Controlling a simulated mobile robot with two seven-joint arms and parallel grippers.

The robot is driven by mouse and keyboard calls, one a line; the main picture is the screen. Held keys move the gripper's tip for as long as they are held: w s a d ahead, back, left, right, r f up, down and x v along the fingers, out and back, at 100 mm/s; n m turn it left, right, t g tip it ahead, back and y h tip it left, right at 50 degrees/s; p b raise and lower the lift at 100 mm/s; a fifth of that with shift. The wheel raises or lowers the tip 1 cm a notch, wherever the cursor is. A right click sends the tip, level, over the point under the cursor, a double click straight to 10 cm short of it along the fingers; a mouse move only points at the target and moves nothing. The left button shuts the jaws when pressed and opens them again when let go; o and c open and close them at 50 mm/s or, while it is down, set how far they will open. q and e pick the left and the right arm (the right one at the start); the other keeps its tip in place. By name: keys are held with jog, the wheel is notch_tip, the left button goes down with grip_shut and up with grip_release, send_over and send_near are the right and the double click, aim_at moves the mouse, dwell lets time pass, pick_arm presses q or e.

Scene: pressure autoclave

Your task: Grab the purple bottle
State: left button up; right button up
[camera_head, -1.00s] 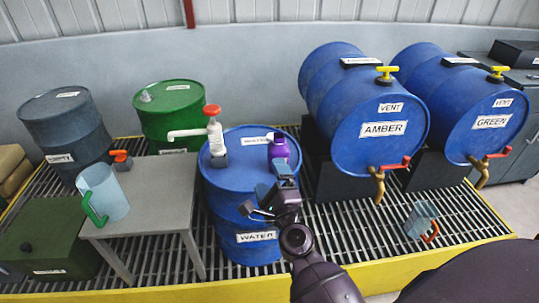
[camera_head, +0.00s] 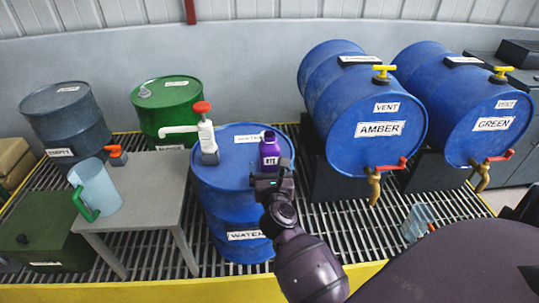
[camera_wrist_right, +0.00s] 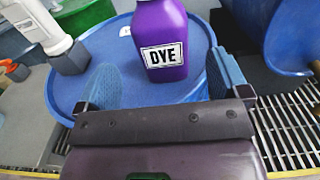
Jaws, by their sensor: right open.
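The purple bottle (camera_head: 269,150) stands upright on top of the blue WATER drum (camera_head: 225,150), near its right edge. In the right wrist view the bottle (camera_wrist_right: 160,40) shows a white DYE label. My right gripper (camera_head: 268,180) is at the drum's near edge, just in front of the bottle. In the wrist view its two blue finger pads (camera_wrist_right: 162,80) are spread apart, one on each side of the bottle's lower part, with the bottle a little beyond them. Nothing is held. My left gripper is not in view.
A white pump with a red top (camera_head: 205,135) stands on the same drum, left of the bottle. A grey table (camera_head: 150,190) with a clear jug (camera_head: 97,185) is at left. The AMBER drum (camera_head: 365,120) lies at right, with taps. Another jug (camera_head: 418,220) sits on the grating.

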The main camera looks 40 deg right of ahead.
aim_at(271, 160)
jog(key=shift+x, duration=1.35)
jog(key=x, duration=0.3)
jog(key=shift+w+d, duration=0.1)
jog(key=shift+d, duration=0.05)
jog(key=shift+w+d+r, duration=0.1)
jog(key=shift+w+d, duration=0.15)
jog(key=shift+w, duration=0.05)
jog(key=c, duration=1.2)
jog(key=shift+r, duration=0.1)
